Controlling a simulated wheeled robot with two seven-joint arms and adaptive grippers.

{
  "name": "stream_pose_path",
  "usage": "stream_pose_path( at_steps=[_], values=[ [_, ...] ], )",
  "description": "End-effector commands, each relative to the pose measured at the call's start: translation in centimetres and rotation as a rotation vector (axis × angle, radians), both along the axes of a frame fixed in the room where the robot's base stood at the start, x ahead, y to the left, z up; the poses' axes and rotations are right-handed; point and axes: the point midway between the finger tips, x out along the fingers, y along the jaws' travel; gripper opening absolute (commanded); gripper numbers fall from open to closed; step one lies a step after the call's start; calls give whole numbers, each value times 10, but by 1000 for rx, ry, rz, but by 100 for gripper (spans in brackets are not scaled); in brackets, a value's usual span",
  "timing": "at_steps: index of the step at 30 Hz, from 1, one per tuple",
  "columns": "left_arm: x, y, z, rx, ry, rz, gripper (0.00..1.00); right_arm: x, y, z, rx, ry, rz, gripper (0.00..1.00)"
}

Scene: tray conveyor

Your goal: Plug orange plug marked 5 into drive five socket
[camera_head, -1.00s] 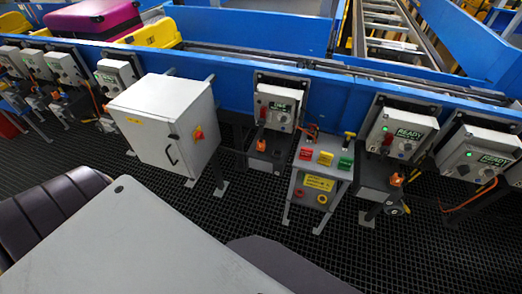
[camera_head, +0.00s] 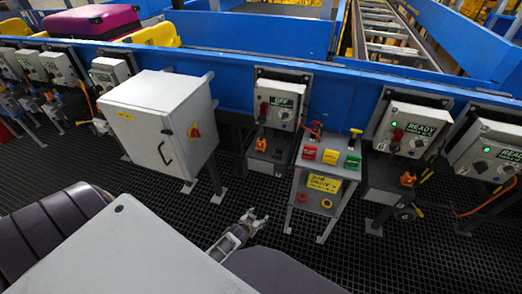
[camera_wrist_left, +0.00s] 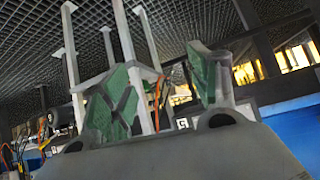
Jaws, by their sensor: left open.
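My left gripper (camera_head: 252,220) is open and empty, low in front of the drive row and over the dark grid floor. Its two green-padded fingers stand apart in the left wrist view (camera_wrist_left: 163,85). An orange plug (camera_head: 261,144) sits on a dark box below the drive unit whose display seems to read OFF (camera_head: 280,104); the gripper is apart from it, below and slightly left. Another orange plug (camera_head: 407,179) sits below a READY drive unit (camera_head: 412,130) further right. The number on each plug is too small to read. My right gripper is not in view.
A grey cabinet (camera_head: 160,120) with a red-yellow switch stands left of the OFF drive. A button stand (camera_head: 325,185) with red, yellow and green blocks stands right of it. A blue conveyor rail (camera_head: 235,75) runs behind. A grey panel fills the lower left.

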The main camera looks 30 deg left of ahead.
Motion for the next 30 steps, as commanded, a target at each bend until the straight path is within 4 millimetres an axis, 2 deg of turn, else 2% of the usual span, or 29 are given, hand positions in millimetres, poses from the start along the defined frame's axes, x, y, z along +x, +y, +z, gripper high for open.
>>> stream_pose_path(
  at_steps=[6,15,21,30],
  values=[
    [36,15,25,4,-106,30,61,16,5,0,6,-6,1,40],
    [75,37,71,14,-249,69,61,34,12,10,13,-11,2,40],
    [95,52,104,24,-344,93,61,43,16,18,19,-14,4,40],
    [114,75,155,38,-486,129,61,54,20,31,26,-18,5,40]
  ],
)
